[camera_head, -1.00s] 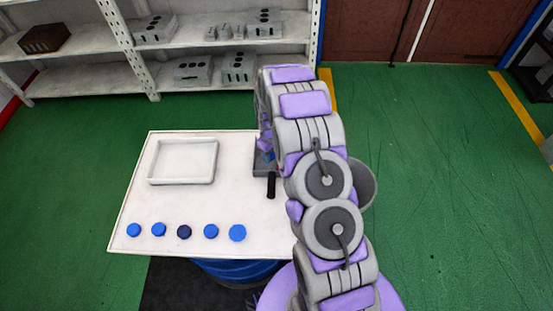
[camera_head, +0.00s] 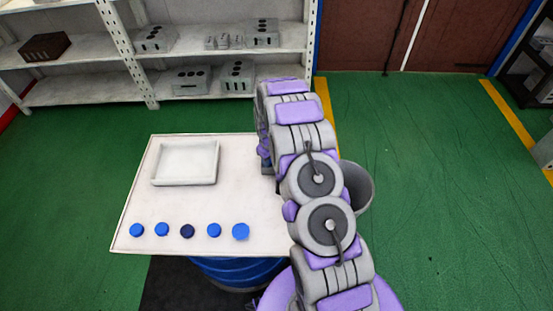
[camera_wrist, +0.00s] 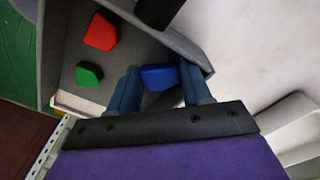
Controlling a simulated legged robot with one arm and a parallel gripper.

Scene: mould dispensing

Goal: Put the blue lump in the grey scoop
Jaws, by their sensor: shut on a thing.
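My gripper (camera_wrist: 160,72) is shut on the blue lump (camera_wrist: 158,77), which sits between the two blue fingers in the wrist view. The grey scoop (camera_wrist: 62,50) lies under and around the fingers, with its black handle (camera_wrist: 158,9) at the top edge. A red lump (camera_wrist: 101,31) and a green lump (camera_wrist: 89,74) lie inside the scoop, left of the fingers. The blue lump overlaps the scoop's right part in the picture; I cannot tell whether it touches the scoop's floor. In the head view my arm hides the lumps and most or all of the scoop.
The white table (camera_head: 240,195) carries a shallow white tray (camera_head: 186,162) at its back left. Several blue discs (camera_head: 187,231) stand in a row along the front edge. A grey bin (camera_head: 359,186) stands right of the table, partly behind my arm. Shelves (camera_head: 190,60) line the back.

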